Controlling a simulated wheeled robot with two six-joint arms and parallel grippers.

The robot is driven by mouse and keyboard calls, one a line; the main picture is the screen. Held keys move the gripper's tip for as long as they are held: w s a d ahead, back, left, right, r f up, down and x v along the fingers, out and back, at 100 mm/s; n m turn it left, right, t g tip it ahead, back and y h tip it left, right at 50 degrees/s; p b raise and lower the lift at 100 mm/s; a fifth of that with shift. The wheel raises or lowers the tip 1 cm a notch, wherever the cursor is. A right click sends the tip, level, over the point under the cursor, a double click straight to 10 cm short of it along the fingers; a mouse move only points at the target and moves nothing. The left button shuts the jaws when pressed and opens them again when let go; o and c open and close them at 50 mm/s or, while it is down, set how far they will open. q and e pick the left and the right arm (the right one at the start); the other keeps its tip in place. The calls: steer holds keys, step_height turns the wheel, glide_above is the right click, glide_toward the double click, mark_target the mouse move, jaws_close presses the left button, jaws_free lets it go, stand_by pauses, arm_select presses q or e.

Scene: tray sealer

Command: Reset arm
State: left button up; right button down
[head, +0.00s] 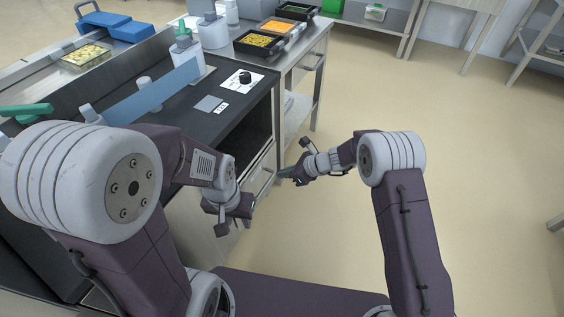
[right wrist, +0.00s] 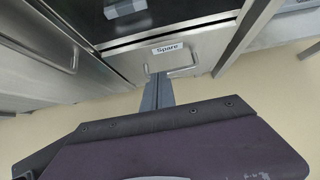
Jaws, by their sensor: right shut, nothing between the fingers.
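My right gripper (head: 286,174) is over the floor side of the counter, close to its front in the head view. In the right wrist view its fingers (right wrist: 158,92) are together with nothing between them. They point toward a steel drawer (right wrist: 125,62) labelled "Spare" with a bar handle (right wrist: 170,72). I cannot tell whether the fingertips touch the handle. My left gripper (head: 238,210) hangs low in front of the counter, left of the right gripper. Its fingers are too small and dark to tell whether they are open.
A filled tray (head: 88,56) lies behind. Food bins (head: 258,42) stand on the steel side table (head: 300,52). The floor (head: 480,160) at right is clear.

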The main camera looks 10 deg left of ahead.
steer(key=w+d+r+n+t, duration=0.1)
steer(key=d+r, duration=0.3)
steer(key=r, duration=0.2)
steer(key=d+r+t, duration=0.1)
steer(key=d+r, duration=0.2)
steer(key=r, duration=0.3)
steer(key=s+d+f+n+g+h, duration=0.2)
steer(key=s+d+n+h, duration=0.2)
steer(key=s+d+n, duration=0.7)
steer(key=s+d+f+n+g+h, duration=0.2)
steer(key=s+d+n+h, duration=0.2)
steer(key=s+d+n, duration=0.7)
step_height(320, 180, up, 35)
steer(key=s+a+m+p, duration=0.1)
steer(key=s+a+p, duration=0.1)
steer(key=p, duration=3.2)
steer(key=shift+f+m+p, duration=0.15)
steer(key=shift+m+p, duration=0.15)
